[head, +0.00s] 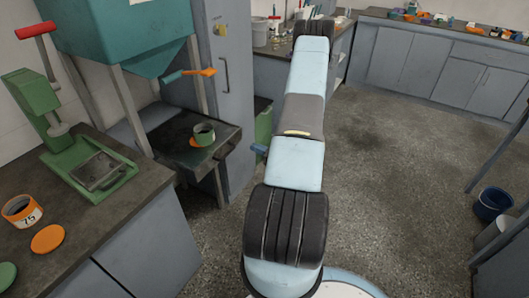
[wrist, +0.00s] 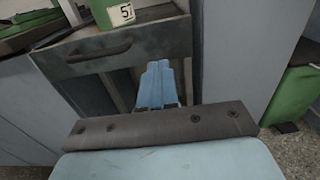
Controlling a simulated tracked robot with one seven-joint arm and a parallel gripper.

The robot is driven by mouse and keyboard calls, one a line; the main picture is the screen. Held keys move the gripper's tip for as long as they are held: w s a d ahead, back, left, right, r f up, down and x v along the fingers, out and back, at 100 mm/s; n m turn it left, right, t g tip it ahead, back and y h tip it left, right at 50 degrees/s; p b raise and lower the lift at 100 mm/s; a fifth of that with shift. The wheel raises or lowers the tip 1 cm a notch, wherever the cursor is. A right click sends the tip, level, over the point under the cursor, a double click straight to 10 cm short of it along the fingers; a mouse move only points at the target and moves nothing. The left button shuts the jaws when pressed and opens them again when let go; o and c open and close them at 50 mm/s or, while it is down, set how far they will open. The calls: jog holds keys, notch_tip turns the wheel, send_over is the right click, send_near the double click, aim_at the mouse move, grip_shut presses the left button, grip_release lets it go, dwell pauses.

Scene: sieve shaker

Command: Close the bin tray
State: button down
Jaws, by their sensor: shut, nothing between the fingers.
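The bin tray (head: 228,142) shows in the head view as a dark grey slab below the teal hopper, jutting out toward my arm. A green tin (head: 204,132) stands on it with an orange disc beside it. In the wrist view the tray front (wrist: 150,45) fills the upper middle, with a dark bar handle (wrist: 97,52) to the left. My gripper (wrist: 157,68) has blue fingers held together and empty. The fingertips overlap the lower right part of the tray front in the wrist view; I cannot tell whether they touch it.
The teal hopper (head: 125,30) has an orange-tipped lever (head: 200,72). A left bench holds a green press (head: 65,130), an orange tin (head: 22,211) and lids. A green bin (wrist: 295,95) stands on the floor to the right. Open floor (head: 400,150) lies right of my arm.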

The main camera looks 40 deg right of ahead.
aim_at(236, 140)
jog(key=x, duration=0.7)
jog(key=shift+w+a, duration=0.15)
jog(key=shift+w, duration=0.2)
